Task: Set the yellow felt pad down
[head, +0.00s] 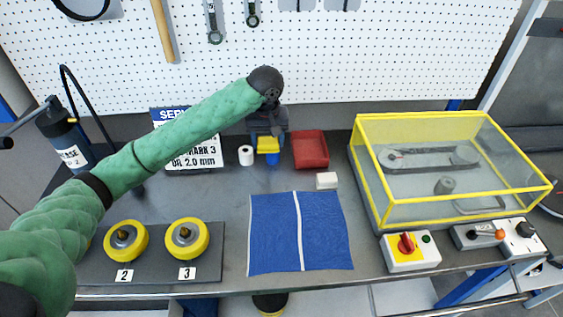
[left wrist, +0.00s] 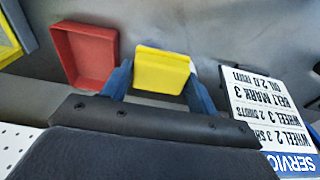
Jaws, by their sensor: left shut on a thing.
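The yellow felt pad (head: 267,143) is a small bright yellow block near the back of the bench. It also shows in the left wrist view (left wrist: 161,71), between two blue fingers. My left gripper (head: 269,152) is shut on the pad and reaches down from above, left of the red tray. In the left wrist view my left gripper (left wrist: 160,78) has one finger on each side of the pad. Whether the pad touches the bench I cannot tell. My right gripper is not in view.
The red tray (head: 310,149) is just right of the pad, and a white roll (head: 246,155) just left. A white block (head: 327,180) and a blue cloth (head: 273,233) lie nearer. A service sign (head: 172,117) stands left; a yellow-framed clear case (head: 362,200) stands right.

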